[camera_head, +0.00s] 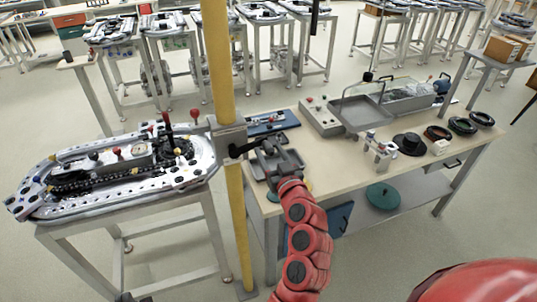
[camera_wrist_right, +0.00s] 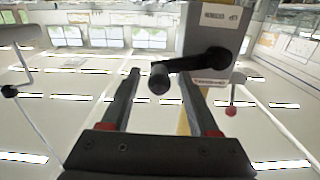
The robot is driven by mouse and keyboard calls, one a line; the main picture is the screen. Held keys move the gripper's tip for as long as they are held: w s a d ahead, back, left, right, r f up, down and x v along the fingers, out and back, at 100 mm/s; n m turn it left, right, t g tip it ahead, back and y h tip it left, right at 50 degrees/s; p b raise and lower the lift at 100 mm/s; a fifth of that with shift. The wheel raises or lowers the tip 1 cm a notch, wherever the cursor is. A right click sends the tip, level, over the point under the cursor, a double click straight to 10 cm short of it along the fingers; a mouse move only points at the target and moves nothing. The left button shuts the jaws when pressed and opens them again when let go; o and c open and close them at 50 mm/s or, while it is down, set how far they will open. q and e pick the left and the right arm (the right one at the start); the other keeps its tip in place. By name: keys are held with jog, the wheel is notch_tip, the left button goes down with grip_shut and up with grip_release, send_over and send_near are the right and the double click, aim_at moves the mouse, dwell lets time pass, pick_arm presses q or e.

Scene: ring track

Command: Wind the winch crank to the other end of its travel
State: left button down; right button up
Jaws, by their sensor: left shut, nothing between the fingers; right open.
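The winch (camera_head: 228,140) is a grey box on a yellow post; it also shows, with a label, in the right wrist view (camera_wrist_right: 213,35). Its black crank (camera_head: 242,149) sticks out to the right of the box. My left gripper is not in view.
A workbench (camera_head: 345,180) with a grey machine (camera_head: 363,105) and black rings (camera_head: 462,125) stands right of the post. A track table (camera_head: 120,175) with red-knobbed levers stands left. Yellow post (camera_head: 220,70) rises between them. More track tables line the back.

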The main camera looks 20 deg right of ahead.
jog(key=shift+w+r, duration=0.15)
jog(key=shift+w, duration=0.5)
grip_shut()
dwell(1.1)
